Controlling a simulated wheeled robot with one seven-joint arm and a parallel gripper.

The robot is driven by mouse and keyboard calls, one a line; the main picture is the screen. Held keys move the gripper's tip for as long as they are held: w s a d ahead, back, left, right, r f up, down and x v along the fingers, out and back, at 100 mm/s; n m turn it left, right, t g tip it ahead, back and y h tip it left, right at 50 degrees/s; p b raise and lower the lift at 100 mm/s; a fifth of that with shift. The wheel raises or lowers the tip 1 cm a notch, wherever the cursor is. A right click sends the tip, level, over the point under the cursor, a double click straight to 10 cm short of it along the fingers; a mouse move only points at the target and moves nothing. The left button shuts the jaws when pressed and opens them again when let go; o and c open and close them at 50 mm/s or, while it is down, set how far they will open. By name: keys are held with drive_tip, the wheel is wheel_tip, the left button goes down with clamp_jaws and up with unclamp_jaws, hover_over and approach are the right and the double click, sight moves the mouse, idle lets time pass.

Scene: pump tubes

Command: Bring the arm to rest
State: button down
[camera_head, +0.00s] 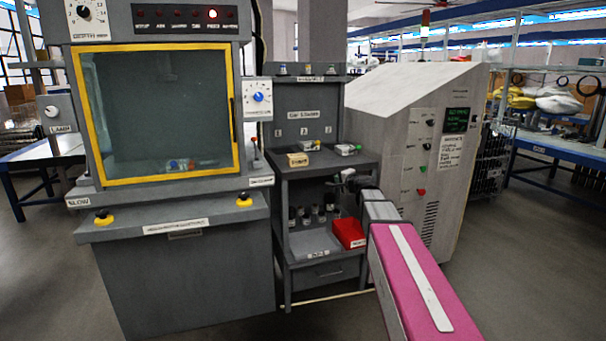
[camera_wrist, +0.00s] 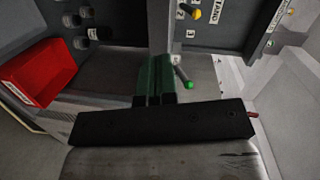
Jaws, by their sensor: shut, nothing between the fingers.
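My arm (camera_head: 410,270), pink with a white stripe, reaches from the lower right of the head view toward the grey shelf unit (camera_head: 290,165). My gripper (camera_head: 343,180) is at its far end, in front of the unit's opening, below the worktop and above the red bin (camera_head: 349,233). In the wrist view my gripper (camera_wrist: 154,62) shows two green fingers side by side, shut, with nothing held. A thin grey piece with a green tip (camera_wrist: 187,83) shows just right of the fingers; I cannot tell what it is.
Several small bottles (camera_head: 307,215) stand on the lower shelf, left of the red bin. The worktop holds a yellowish block (camera_head: 298,160) and small parts (camera_head: 346,149). A yellow-framed machine (camera_head: 160,115) stands left, a sloped grey cabinet (camera_head: 415,140) right.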

drive_tip(key=s+a+f+n+g+h, duration=0.15)
drive_tip(key=s+f+n+g, duration=0.35)
drive_tip(key=s+f, duration=0.75)
drive_tip(key=s+f+n+g+h, duration=0.2)
drive_tip(key=s+f+n+g, duration=0.3)
drive_tip(key=s+f, duration=0.75)
drive_tip(key=s+d+f+g+h, duration=0.1)
drive_tip(key=s+d+f+g, duration=0.1)
drive_tip(key=s, duration=0.3)
drive_tip(key=s+d+f+n+g+h, duration=0.1)
drive_tip(key=s+d+f+g+h, duration=0.1)
drive_tip(key=s, duration=0.4)
drive_tip(key=shift+s+d+g, duration=0.25)
drive_tip(key=shift+d+g, duration=0.15)
drive_tip(key=shift+d, duration=0.25)
